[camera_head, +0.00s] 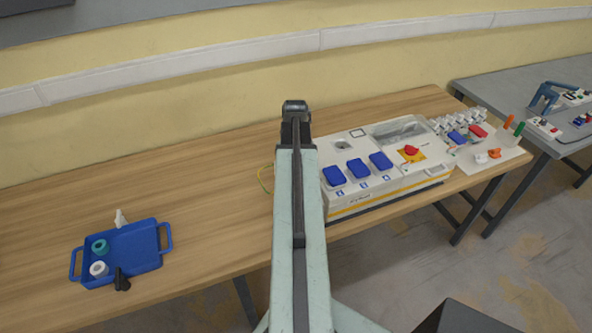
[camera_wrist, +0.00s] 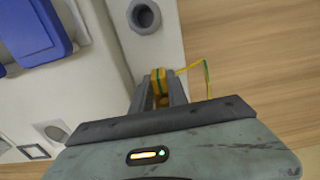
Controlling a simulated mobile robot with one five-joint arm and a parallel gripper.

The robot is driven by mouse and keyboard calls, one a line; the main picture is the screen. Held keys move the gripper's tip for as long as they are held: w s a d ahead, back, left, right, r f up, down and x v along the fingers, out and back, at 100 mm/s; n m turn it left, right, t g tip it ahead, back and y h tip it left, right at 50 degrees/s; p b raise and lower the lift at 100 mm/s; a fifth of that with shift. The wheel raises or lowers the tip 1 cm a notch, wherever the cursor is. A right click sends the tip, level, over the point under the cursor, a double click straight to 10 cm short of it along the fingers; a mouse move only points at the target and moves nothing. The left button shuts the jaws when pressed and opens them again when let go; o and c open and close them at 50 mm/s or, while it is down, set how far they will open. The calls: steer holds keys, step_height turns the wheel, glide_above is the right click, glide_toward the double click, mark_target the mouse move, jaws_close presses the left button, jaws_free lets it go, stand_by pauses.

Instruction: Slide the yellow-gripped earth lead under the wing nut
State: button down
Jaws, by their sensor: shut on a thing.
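My gripper (camera_wrist: 159,88) is shut on the yellow-and-green earth lead (camera_wrist: 158,76) in the wrist view. The lead's thin loop runs out to the right of the fingers, and its far end is hidden. A grey round fitting with a dark centre (camera_wrist: 144,15) sits on the white box, just beyond the fingertips and apart from them. I cannot tell whether it is the wing nut. In the head view my arm hides the box's left end, and a yellow bit of the lead shows left of the arm (camera_head: 264,180).
The white socket box (camera_head: 395,189) carries blue covers (camera_head: 358,168) and a red knob (camera_head: 411,150). A blue tray (camera_head: 137,252) with tape rolls lies at the left of the wooden table (camera_head: 200,180). The table between tray and box is clear. A grey table stands at the right.

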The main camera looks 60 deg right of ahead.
steer(key=shift+w+d, duration=0.35)
steer(key=shift+w, duration=0.1)
steer(key=c, duration=1.2)
jaws_free()
